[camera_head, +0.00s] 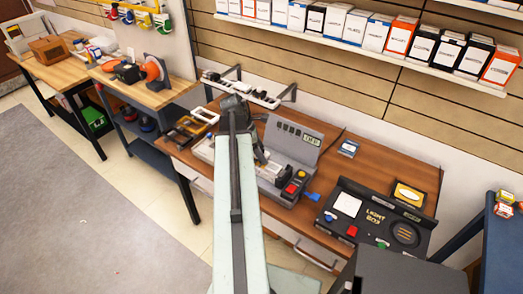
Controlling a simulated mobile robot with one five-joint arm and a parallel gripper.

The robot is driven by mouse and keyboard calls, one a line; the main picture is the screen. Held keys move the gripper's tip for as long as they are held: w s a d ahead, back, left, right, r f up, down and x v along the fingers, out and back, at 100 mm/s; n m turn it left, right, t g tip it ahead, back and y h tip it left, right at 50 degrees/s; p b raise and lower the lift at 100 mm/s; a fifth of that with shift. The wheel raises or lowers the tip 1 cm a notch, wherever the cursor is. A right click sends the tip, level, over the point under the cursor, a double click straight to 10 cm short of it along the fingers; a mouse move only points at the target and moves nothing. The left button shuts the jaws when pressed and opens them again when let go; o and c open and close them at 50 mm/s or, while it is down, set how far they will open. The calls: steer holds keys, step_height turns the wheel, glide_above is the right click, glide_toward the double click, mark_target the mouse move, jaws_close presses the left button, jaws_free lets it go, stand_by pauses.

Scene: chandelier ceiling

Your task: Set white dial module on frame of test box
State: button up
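A grey box with an upright back panel (297,135) stands on the wooden workbench and looks like the test box. Its low front carries dark parts and a red button (291,189). My arm hides its left part. A small white piece (204,149) shows just left of my arm; I cannot tell if it is the white dial module. My dark gripper (256,146) is at the far end of my arm, over the left part of the grey box. Its fingertips are too small and hidden to tell if it is open or holds something.
A black light box (375,221) with a white square sits on the bench's right. Dark and yellow trays (185,130) lie at the left end. A wall rack (243,90) runs behind, and a shelf of boxes (345,24) above. Bare wood (330,170) shows right of the grey box.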

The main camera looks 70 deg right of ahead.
steer(key=shift+f+b, duration=0.75)
steer(key=shift+f, duration=0.05)
steer(key=shift+f, duration=0.15)
steer(key=shift+f+b, duration=0.45)
steer(key=shift+b, duration=0.15)
steer(key=shift+f, duration=0.1)
stand_by(0.4)
steer(key=o, duration=1.4)
steer(key=shift+o, duration=0.2)
